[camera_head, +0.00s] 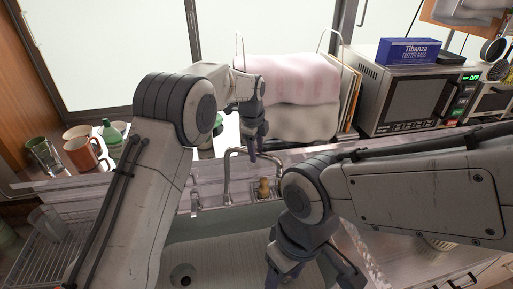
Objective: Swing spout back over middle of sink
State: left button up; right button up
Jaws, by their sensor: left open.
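The metal sink (215,255) is at the bottom centre, with a round drain (182,275) in its floor. The faucet's thin arched spout (227,178) rises at the sink's back edge and bends to the right, toward the sink's right part. My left gripper (256,148) is open, fingers pointing down, at the top of the spout's bend. I cannot tell whether it touches the spout. My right gripper (312,277) is open and empty over the right part of the sink, hiding some of it. My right arm may hide the spout's outlet.
A dish rack (45,262) with a glass (48,222) stands left of the sink. Mugs (82,150) and a green bottle (110,135) stand on the back left ledge. A cloth-covered rack (290,95) and a microwave (412,98) stand behind the sink at right.

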pick_arm(q)
jog(key=shift+f, duration=0.25)
jog(key=shift+c, duration=0.3)
grip_shut()
jog(key=shift+r, duration=0.1)
dwell(0.9)
